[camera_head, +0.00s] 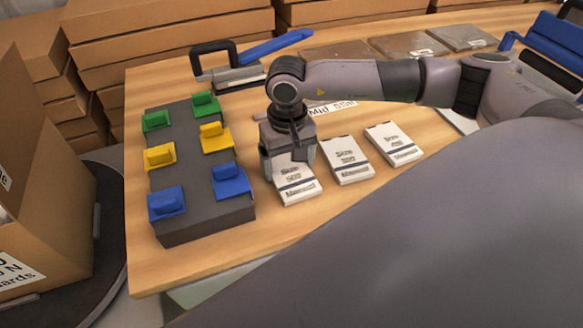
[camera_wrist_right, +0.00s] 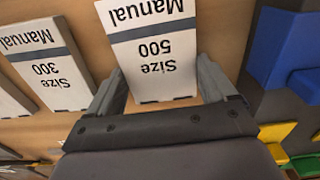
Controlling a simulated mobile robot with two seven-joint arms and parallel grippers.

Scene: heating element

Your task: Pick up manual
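Three white manuals with dark stripes lie in a row on the wooden table. The Size 500 manual (camera_head: 299,191) is nearest the dark block. The Size 300 manual (camera_head: 348,173) lies to its right, and a third manual (camera_head: 396,153) is farther right. My right gripper (camera_head: 288,170) points down over the far end of the Size 500 manual and hides part of it. In the right wrist view, the open fingers (camera_wrist_right: 160,75) lie on either side of the Size 500 manual (camera_wrist_right: 155,50); whether they touch its edges is unclear. My left gripper is not in view.
A dark block (camera_head: 196,172) with green, yellow and blue pieces stands just left of the manuals. A black-handled tool (camera_head: 228,72) lies behind it. Flat packets (camera_head: 408,46) lie at the back, cardboard boxes (camera_head: 165,40) behind the table. Bare table lies in front.

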